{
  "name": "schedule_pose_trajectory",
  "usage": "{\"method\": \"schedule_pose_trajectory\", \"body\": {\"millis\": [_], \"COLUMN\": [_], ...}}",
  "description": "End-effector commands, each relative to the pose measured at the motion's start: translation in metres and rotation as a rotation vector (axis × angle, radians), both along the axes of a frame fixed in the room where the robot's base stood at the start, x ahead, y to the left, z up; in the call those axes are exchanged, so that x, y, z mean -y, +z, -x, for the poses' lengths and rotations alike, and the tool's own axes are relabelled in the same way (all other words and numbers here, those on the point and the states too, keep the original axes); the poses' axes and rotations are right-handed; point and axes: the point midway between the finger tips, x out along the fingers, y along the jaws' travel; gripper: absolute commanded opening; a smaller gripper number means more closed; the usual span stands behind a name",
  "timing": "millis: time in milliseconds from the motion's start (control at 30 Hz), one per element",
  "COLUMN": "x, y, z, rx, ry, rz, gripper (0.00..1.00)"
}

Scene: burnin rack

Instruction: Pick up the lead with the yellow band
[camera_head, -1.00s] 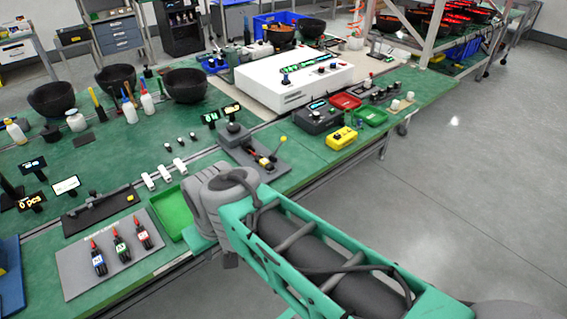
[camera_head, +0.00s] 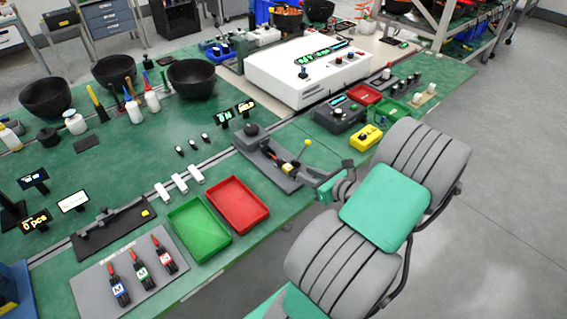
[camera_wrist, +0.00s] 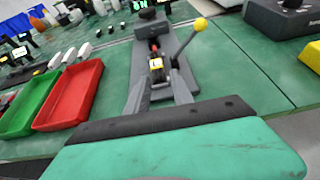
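The lead with the yellow band (camera_wrist: 155,63) lies in a grey lever fixture (camera_wrist: 180,40), with its red part at the far end. In the head view the lead (camera_head: 286,168) is small and partly hidden near my gripper (camera_head: 312,176). In the wrist view my gripper (camera_wrist: 157,88) is open, its two grey fingers apart and pointing at the lead's near end. The fixture's lever, with a yellow ball (camera_wrist: 200,24), rises close to the right finger.
A red tray (camera_head: 238,205) and a green tray (camera_head: 200,229) lie left of the fixture. Three leads with blue, green and red bands lie on a grey mat (camera_head: 98,278). A yellow box (camera_head: 366,136) and a dark control box (camera_head: 338,116) stand to the right.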

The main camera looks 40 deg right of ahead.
Motion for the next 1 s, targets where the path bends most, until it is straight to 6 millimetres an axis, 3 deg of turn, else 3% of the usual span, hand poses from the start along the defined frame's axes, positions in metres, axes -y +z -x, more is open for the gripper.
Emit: {"method": "schedule_pose_trajectory", "body": {"millis": [300,400,633,1000], "x": [-0.009,-0.009,-0.007,-0.007], "y": [-0.017,-0.021,-0.022,-0.022], "z": [-0.056,-0.065,-0.066,-0.065], "rx": [-0.003,-0.004,-0.004,-0.004], "ry": [0.028,0.023,0.021,0.020], "rz": [0.004,0.005,0.006,0.006], "gripper": [0.28,0.28,0.27,0.00]}}
